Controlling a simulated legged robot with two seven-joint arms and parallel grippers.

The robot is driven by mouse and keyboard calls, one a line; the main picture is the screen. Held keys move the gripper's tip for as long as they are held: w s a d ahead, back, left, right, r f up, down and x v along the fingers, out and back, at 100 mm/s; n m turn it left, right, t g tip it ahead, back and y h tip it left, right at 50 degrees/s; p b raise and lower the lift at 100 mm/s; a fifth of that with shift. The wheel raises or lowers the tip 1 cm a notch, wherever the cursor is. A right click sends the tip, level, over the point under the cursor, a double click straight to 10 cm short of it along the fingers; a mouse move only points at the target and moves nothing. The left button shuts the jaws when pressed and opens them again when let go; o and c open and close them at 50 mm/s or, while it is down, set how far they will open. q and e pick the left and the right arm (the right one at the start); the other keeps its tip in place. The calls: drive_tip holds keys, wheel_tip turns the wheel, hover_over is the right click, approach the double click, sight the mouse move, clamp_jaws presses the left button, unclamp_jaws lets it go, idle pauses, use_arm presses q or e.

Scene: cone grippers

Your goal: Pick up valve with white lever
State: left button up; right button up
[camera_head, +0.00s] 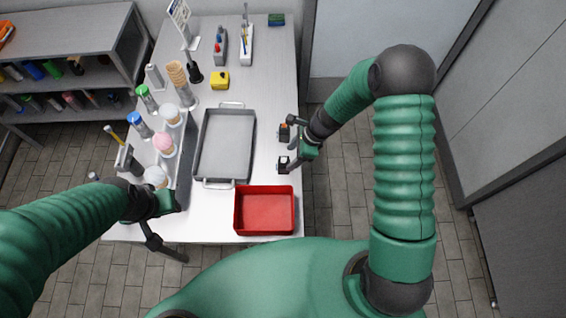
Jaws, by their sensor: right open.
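I cannot make out a valve with a white lever for certain in the head view. My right gripper (284,149) is open and empty at the right edge of the white table (275,100), to the right of the grey tray. My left gripper (152,222) is at the table's front left, near the ice cream cones. Its dark fingers are partly hidden by its own arm, and I cannot tell whether it is open.
A grey metal tray (226,145) lies mid-table, with a red bin (265,211) in front. Ice cream cones (163,144) and capped cylinders (147,98) stand at the left. A yellow block (220,80) and tool holders (246,45) are at the back. Shelves (75,45) stand beyond.

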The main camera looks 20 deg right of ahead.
sight(284, 166)
drive_tip(key=x, duration=0.2)
drive_tip(key=p+x, duration=0.1)
drive_tip(key=x, duration=0.2)
drive_tip(key=w+x, duration=0.1)
drive_tip(key=x, duration=0.2)
drive_tip(key=shift+d+f+p, duration=0.2)
drive_tip(key=shift+p, duration=0.1)
drive_tip(key=shift+s, duration=0.15)
drive_tip(key=shift+c, duration=1)
drive_tip(key=shift+d, duration=0.1)
clamp_jaws()
